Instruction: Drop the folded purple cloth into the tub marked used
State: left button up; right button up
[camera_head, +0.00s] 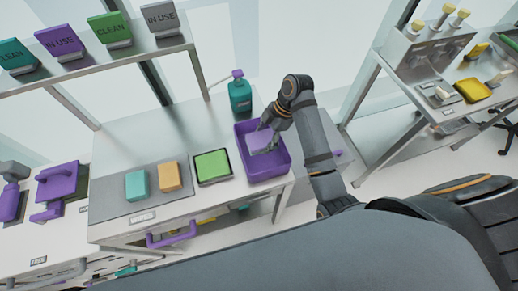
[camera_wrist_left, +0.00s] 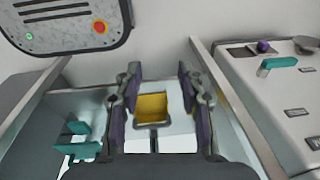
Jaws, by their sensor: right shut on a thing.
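The folded cloth (camera_head: 259,142) is light purple and shows in the head view inside the outline of a purple tub (camera_head: 269,172). My right gripper (camera_head: 264,132) is over the tub and shut on the cloth. I cannot tell whether the cloth touches the tub's floor. No marking on the tub can be read from here. My left gripper (camera_wrist_left: 159,82) shows only in its wrist view, with its two fingers apart and nothing between them.
A green pad (camera_head: 212,166), an orange block (camera_head: 170,176) and a teal block (camera_head: 136,185) lie left of the tub. A teal bottle (camera_head: 240,97) stands behind it. A shelf (camera_head: 100,68) carries signs reading CLEAN and IN USE. A yellow container (camera_wrist_left: 152,108) shows beyond my left fingers.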

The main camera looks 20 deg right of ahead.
aim_at(261, 144)
notch_tip(261, 144, down, 3)
jog(key=shift+a+f+p, duration=0.1)
jog(key=shift+p, duration=0.3)
jog(key=shift+w+a+f, duration=0.35)
jog(key=shift+w+f, duration=0.05)
jog(key=shift+f, duration=0.05)
jog(key=f, duration=0.3)
jog(key=shift+s+d+f+p, duration=0.15)
jog(key=shift+s+d+p, duration=0.05)
jog(key=shift+p, duration=0.2)
jog(key=shift+f, duration=0.1)
jog(key=o, duration=1.1)
pick_arm(q)
jog(key=shift+s+a+r, duration=0.15)
jog(key=shift+s+r, duration=0.15)
jog(key=shift+r, duration=0.35)
